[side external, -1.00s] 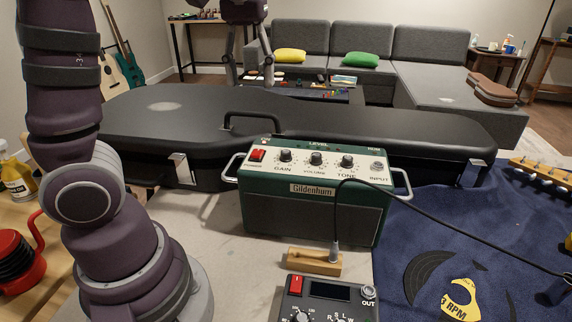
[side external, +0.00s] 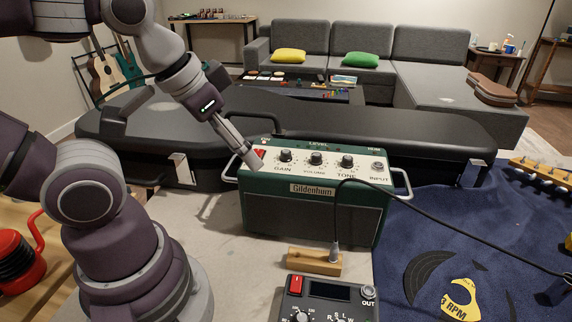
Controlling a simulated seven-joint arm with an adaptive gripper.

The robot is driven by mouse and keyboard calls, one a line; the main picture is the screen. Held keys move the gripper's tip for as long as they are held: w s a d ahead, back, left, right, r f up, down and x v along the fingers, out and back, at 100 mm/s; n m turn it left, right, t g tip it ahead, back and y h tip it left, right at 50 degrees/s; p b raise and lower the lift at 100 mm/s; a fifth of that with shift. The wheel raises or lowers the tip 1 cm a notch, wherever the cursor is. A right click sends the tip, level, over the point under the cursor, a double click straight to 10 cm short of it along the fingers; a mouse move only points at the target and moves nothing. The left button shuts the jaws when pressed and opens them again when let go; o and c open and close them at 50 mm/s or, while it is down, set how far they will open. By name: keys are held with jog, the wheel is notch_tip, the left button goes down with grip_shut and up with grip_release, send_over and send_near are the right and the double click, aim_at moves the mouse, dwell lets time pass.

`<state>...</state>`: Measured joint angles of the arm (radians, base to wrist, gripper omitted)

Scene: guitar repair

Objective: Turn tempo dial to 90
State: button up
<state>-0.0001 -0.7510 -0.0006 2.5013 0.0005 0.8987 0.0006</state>
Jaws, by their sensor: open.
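A dark pedal unit (side external: 322,303) with a red switch, a small dark display and an OUT jack sits at the bottom edge. Its left dial (side external: 300,316), with numbers around it, and a second dial (side external: 340,319) are cut off by the frame, so I cannot read their settings. The word tempo is not legible. My gripper (side external: 254,161) points down at the left end of the green amplifier (side external: 312,209), over its red power switch (side external: 259,154). It partly covers the switch; I cannot tell whether it touches. Its fingers appear close together from this side.
A wooden block (side external: 314,261) lies between amplifier and pedal. A black guitar case (side external: 420,131) lies behind the amplifier. A yellow piece (side external: 461,299) lies on the cloth. A red pot-like object (side external: 18,262) stands left.

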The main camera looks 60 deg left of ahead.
jog(key=d+f+m+g, duration=0.1)
jog(key=d+m, duration=0.1)
jog(key=d, duration=0.1)
jog(key=w+d+f+m+g, duration=0.1)
jog(key=d+m, duration=0.1)
jog(key=m, duration=0.1)
jog(key=d+f+m+g, duration=0.1)
jog(key=d+m, duration=0.1)
jog(key=d, duration=0.1)
jog(key=shift+w+d+g+h, duration=0.15)
jog(key=shift+d+g+h, duration=0.15)
jog(key=shift+h, duration=0.1)
jog(key=m+g, duration=0.2)
jog(key=m, duration=0.3)
send_over(302, 317)
notch_tip(302, 317, down, 3)
jog(key=shift+y, duration=0.4)
notch_tip(302, 317, down, 10)
jog(key=shift+r, duration=0.1)
jog(key=shift+f, duration=0.5)
grip_shut()
